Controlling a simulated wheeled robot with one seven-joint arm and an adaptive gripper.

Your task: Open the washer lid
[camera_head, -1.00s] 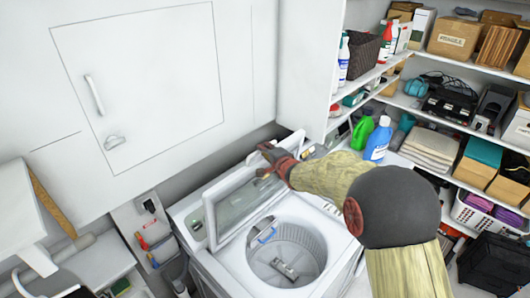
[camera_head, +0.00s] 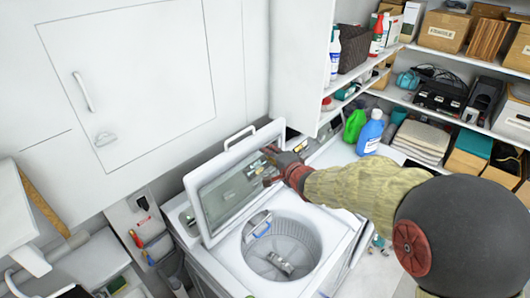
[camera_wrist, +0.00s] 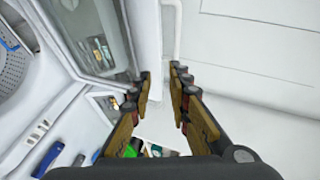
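The washer (camera_head: 205,268) is a white top-loader, with its drum (camera_head: 285,245) exposed. Its lid (camera_head: 207,224) has a white frame and a clear pane and stands raised, steeply tilted, behind the drum opening. My gripper (camera_head: 269,167) is at the right part of the lid, on the drum side. In the wrist view my gripper (camera_wrist: 160,78) has its two fingers apart with a gap between them. The lid's white rim (camera_wrist: 147,35) runs just ahead of the fingers, and its pane (camera_wrist: 95,35) is to their left. Whether a finger touches the lid is unclear.
A white cabinet wall (camera_head: 140,80) rises behind the washer. A green bottle (camera_head: 354,126) and a blue bottle (camera_head: 370,133) stand to the right. Loaded shelves (camera_head: 465,70) fill the right side. A holder with tools (camera_head: 140,225) is left of the washer.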

